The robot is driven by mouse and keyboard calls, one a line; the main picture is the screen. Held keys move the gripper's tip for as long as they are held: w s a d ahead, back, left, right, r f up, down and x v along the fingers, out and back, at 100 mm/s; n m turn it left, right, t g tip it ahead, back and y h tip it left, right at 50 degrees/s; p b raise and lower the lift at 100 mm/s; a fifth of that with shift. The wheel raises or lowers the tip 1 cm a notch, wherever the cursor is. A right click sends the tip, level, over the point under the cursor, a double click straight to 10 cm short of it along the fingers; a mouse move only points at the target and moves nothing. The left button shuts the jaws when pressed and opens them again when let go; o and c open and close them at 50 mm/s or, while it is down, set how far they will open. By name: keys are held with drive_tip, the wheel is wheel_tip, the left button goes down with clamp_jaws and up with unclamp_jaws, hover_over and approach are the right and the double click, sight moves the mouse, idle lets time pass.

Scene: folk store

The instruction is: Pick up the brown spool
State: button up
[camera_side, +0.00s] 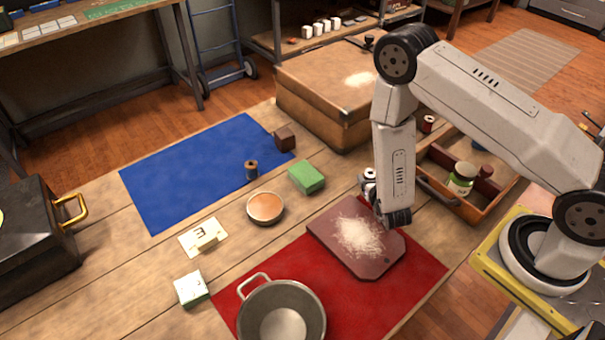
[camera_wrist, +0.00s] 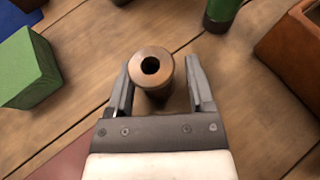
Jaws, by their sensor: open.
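In the wrist view, a brown spool (camera_wrist: 151,72) with a dark centre hole stands upright on the wooden table. My gripper (camera_wrist: 157,75) is open, with one finger on each side of this spool. A small gap seems to show beside the fingers; I cannot tell whether either one touches it. In the side view my gripper is largely hidden behind my arm, beyond the cutting board, and I cannot make out this spool.
A green block (camera_side: 306,177) lies left of my gripper. A wooden tray (camera_side: 428,187) with jars stands to the right. A cutting board (camera_side: 388,257) with white grains lies in front. A bowl (camera_side: 265,208), a pot (camera_side: 303,288) and a large case (camera_side: 300,93) stand around.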

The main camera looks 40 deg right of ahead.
idle(0.4)
clamp_jaws()
drive_tip(key=shift+r, duration=0.15)
wheel_tip(320, 180, up, 10)
drive_tip(key=shift+f, duration=0.2)
idle(0.8)
idle(0.5)
